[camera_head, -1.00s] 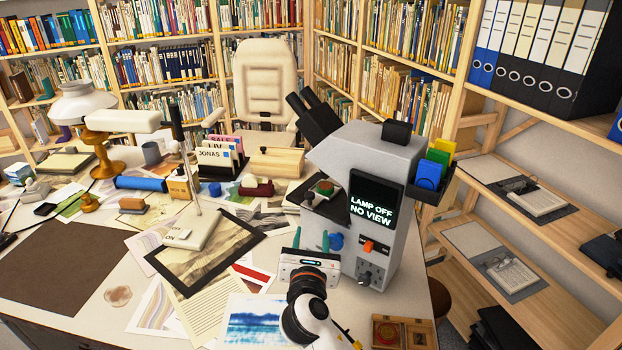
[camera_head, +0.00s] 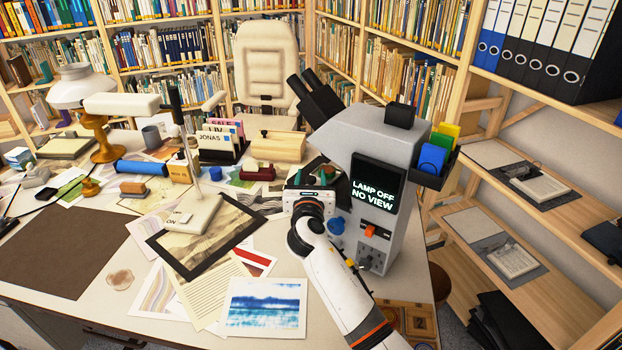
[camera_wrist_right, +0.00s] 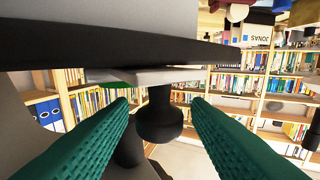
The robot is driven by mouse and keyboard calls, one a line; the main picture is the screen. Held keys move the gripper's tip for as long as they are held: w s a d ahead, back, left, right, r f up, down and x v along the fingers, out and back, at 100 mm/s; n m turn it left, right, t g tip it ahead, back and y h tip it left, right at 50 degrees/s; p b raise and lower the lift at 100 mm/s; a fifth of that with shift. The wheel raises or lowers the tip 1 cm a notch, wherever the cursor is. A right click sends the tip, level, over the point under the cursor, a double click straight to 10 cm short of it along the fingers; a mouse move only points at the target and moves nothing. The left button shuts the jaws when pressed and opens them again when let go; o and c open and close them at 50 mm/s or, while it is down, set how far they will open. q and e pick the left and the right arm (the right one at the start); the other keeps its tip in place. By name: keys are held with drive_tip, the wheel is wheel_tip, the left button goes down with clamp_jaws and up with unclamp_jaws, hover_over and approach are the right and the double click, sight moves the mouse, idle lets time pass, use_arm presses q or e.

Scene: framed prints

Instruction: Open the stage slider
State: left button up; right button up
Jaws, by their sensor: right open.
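The grey microscope (camera_head: 378,150) stands on the desk, its screen reading "LAMP OFF NO VIEW". Its stage is largely hidden behind my right gripper (camera_head: 311,176) in the head view. In the right wrist view a dark stage edge (camera_wrist_right: 130,50) crosses the top, with a thin light plate (camera_wrist_right: 150,75) under it. A black knob (camera_wrist_right: 158,118) shows beside the plate, between the two green fingers of my right gripper (camera_wrist_right: 160,102). The fingers are apart; I cannot tell whether they touch the knob. My left gripper is out of view.
An orange switch (camera_head: 376,231) and a blue knob (camera_head: 336,226) are on the microscope's body, close to my right arm. A framed print (camera_head: 208,235) and papers lie to the left. A lamp (camera_head: 82,90) stands farther left. Bookshelves line the back.

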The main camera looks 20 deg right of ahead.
clamp_jaws()
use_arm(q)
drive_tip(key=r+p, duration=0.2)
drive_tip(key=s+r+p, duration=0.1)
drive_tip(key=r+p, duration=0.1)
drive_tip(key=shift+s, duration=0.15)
use_arm(e)
drive_tip(key=s+a, duration=0.7)
drive_tip(key=a, duration=0.2)
drive_tip(key=shift+a, duration=0.25)
unclamp_jaws()
drive_tip(key=shift+s, duration=0.15)
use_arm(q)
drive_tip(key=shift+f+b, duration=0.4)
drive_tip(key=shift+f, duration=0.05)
use_arm(e)
drive_tip(key=v, duration=1.1)
drive_tip(key=shift+s, duration=0.4)
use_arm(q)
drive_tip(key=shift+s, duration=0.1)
use_arm(e)
drive_tip(key=shift+a+f, duration=0.1)
drive_tip(key=shift+a, duration=0.05)
